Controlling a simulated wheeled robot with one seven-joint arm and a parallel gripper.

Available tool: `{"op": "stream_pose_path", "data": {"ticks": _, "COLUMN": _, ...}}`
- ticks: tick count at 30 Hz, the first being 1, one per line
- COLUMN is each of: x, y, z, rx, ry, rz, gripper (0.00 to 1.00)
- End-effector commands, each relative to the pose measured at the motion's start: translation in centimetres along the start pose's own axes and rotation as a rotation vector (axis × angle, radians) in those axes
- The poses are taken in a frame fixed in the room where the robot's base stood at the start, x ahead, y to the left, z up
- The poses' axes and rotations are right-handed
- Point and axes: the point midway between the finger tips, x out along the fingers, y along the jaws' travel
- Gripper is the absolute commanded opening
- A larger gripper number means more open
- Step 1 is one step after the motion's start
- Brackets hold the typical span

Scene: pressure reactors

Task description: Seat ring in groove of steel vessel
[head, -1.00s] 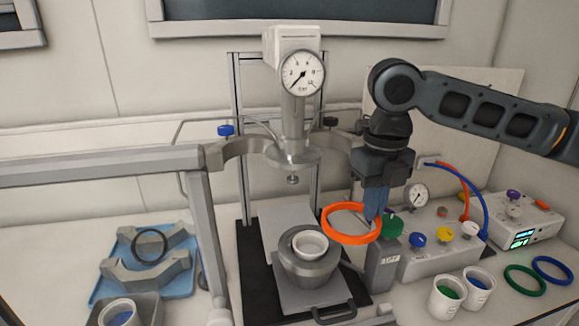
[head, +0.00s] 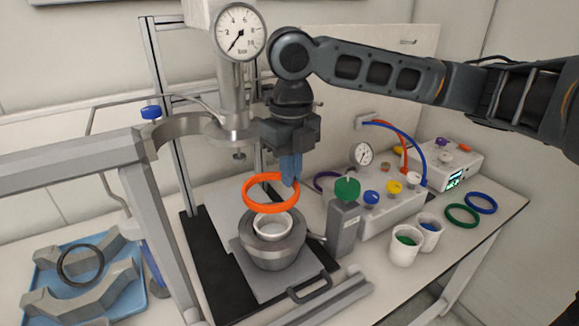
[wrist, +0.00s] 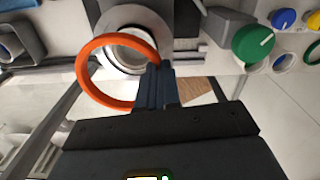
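An orange ring (head: 250,204) is held at its right edge by my gripper (head: 291,184), whose fingers are shut on it. The ring hangs roughly level in the air above the steel vessel (head: 272,252). The vessel is a grey round body with a white inner cup, standing on a metal plate under the gauge head. In the wrist view the ring (wrist: 82,75) overlaps the left part of the vessel mouth (wrist: 140,22), and the gripper (wrist: 154,88) pinches its right side. The ring hides part of the vessel rim in the wrist view.
The pressure gauge head (head: 240,32) on its column rises left of my gripper. A grey block with a green knob (head: 347,189) stands right of the vessel. White cups, green and blue rings (head: 462,215) lie at right. A blue tray (head: 130,290) with clamp halves and a black ring is at left.

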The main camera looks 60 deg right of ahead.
Motion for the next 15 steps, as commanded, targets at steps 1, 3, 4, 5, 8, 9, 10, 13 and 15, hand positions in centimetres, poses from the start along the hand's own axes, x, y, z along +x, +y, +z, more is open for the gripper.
{"op": "stream_pose_path", "data": {"ticks": 1, "x": 0.9, "y": 0.0, "z": 0.0, "rx": 0.0, "ry": 0.0, "rz": 0.0, "gripper": 0.0}}
{"op": "stream_pose_path", "data": {"ticks": 3, "x": 1.5, "y": 0.0, "z": 0.0, "rx": 0.0, "ry": 0.0, "rz": 0.0, "gripper": 0.0}}
{"op": "stream_pose_path", "data": {"ticks": 4, "x": 1.8, "y": 0.0, "z": 0.0, "rx": 0.0, "ry": 0.0, "rz": 0.001, "gripper": 0.0}}
{"op": "stream_pose_path", "data": {"ticks": 5, "x": 2.0, "y": 0.0, "z": 0.0, "rx": 0.0, "ry": 0.0, "rz": 0.001, "gripper": 0.0}}
{"op": "stream_pose_path", "data": {"ticks": 8, "x": 3.0, "y": 0.0, "z": 0.0, "rx": 0.0, "ry": 0.001, "rz": 0.001, "gripper": 0.0}}
{"op": "stream_pose_path", "data": {"ticks": 9, "x": 3.3, "y": 0.0, "z": 0.0, "rx": 0.0, "ry": 0.001, "rz": 0.002, "gripper": 0.0}}
{"op": "stream_pose_path", "data": {"ticks": 10, "x": 3.6, "y": 0.0, "z": 0.0, "rx": 0.0, "ry": 0.001, "rz": 0.002, "gripper": 0.0}}
{"op": "stream_pose_path", "data": {"ticks": 13, "x": 4.5, "y": 0.0, "z": 0.0, "rx": 0.0, "ry": 0.0, "rz": 0.001, "gripper": 0.0}}
{"op": "stream_pose_path", "data": {"ticks": 15, "x": 5.1, "y": 0.0, "z": 0.0, "rx": 0.0, "ry": 0.0, "rz": 0.001, "gripper": 0.0}}
